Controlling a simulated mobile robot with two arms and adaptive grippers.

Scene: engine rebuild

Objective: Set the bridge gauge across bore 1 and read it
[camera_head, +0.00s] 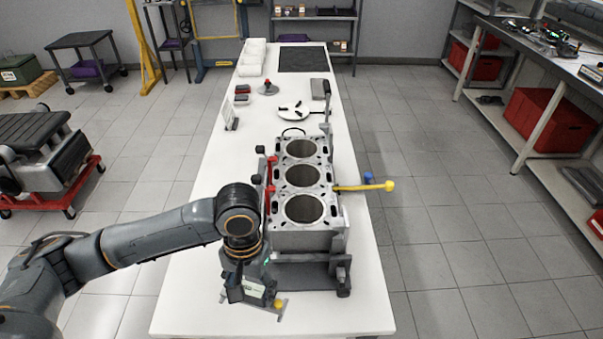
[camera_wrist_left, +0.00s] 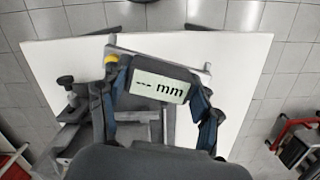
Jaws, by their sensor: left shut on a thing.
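The engine block (camera_head: 292,240) stands on the white table with three open bores in a row: near (camera_head: 304,209), middle (camera_head: 302,175) and far (camera_head: 301,148). I cannot tell which is bore 1. My left gripper (camera_head: 250,288) is beside the block's near left corner. It is shut on the bridge gauge (camera_head: 262,292), a bar with a boxy readout and a yellow knob. In the left wrist view the gauge (camera_wrist_left: 160,88) sits between the two fingers (camera_wrist_left: 162,95), its display showing dashes and "mm". The gauge is apart from the bores. My right gripper is not in view.
A white disc tool (camera_head: 293,112) and dark mat (camera_head: 303,59) lie farther back.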

